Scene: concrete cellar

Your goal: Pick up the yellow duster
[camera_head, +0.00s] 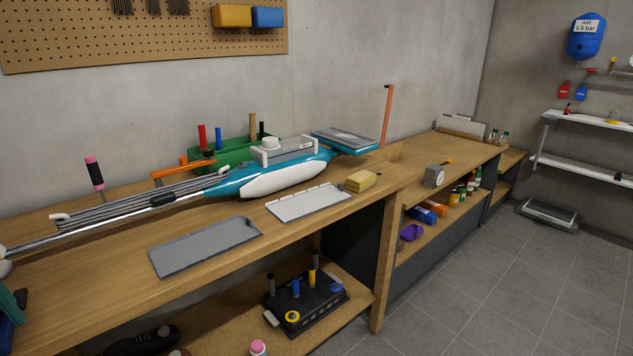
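A small yellow block (361,181), which looks like a folded duster, lies flat on the wooden workbench (300,226) near its right front part. It is just right of a pale flat tray (309,202) and in front of a teal and white long-bodied thing (285,178). Nothing covers it from above. My gripper is not in view.
A grey flat tray (205,247) lies on the bench front. A green bin (222,155) and an upright orange bar (387,115) stand behind. A black rack (307,302) sits on the shelf below. The tiled floor (455,285) at right is mostly clear.

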